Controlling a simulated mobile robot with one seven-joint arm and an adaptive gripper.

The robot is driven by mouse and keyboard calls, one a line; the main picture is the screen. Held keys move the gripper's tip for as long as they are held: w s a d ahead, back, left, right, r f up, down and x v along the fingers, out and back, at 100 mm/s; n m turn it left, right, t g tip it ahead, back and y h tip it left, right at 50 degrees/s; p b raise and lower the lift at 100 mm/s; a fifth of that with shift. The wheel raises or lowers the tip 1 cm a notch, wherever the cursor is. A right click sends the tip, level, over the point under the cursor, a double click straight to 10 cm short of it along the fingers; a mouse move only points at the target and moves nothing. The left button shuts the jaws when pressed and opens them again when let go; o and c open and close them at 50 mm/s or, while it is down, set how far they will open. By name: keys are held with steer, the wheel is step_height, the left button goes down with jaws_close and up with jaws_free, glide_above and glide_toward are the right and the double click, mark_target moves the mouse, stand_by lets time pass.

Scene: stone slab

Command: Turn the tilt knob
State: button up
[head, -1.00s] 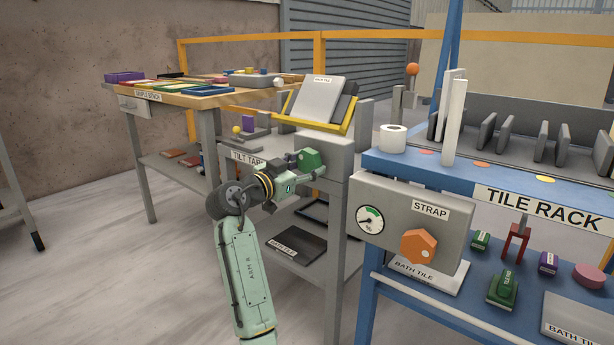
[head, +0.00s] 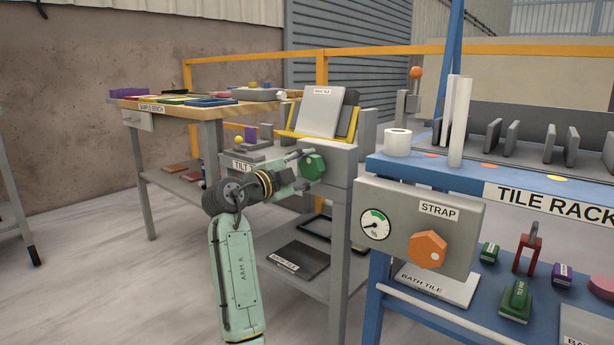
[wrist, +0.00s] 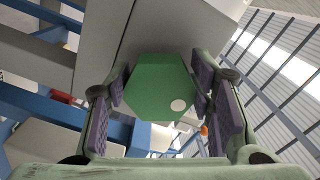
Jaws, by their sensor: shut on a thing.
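The tilt knob is a green hexagonal knob (head: 313,166) on the front of the grey tilt table (head: 342,165). In the wrist view the knob (wrist: 158,88) fills the middle, with a white dot near its lower right edge. My gripper (head: 308,166) is shut on the knob, with a finger on either side; the padded fingers also show in the wrist view (wrist: 160,90). A grey tile (head: 322,108) leans steeply on the yellow-edged cradle (head: 318,136) on top of the tilt table.
The blue tile rack (head: 450,172) stands to the right, with a strap panel (head: 395,205), a gauge (head: 375,224) and an orange knob (head: 427,250). A wooden sample bench (head: 180,103) is at the back left.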

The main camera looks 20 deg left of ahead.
steer(key=m+b, duration=0.1)
steer(key=m, duration=0.3)
steer(key=shift+r+m, duration=0.1)
steer(key=shift+m, duration=0.2)
steer(key=m, duration=0.2)
steer(key=m+b, duration=0.1)
steer(key=m, duration=0.1)
steer(key=shift+r, duration=0.25)
steer(key=shift+m, duration=0.3)
steer(key=o, duration=1.2)
steer(key=shift+c, duration=0.2)
steer(key=v, duration=1.2)
steer(key=shift+r, duration=0.1)
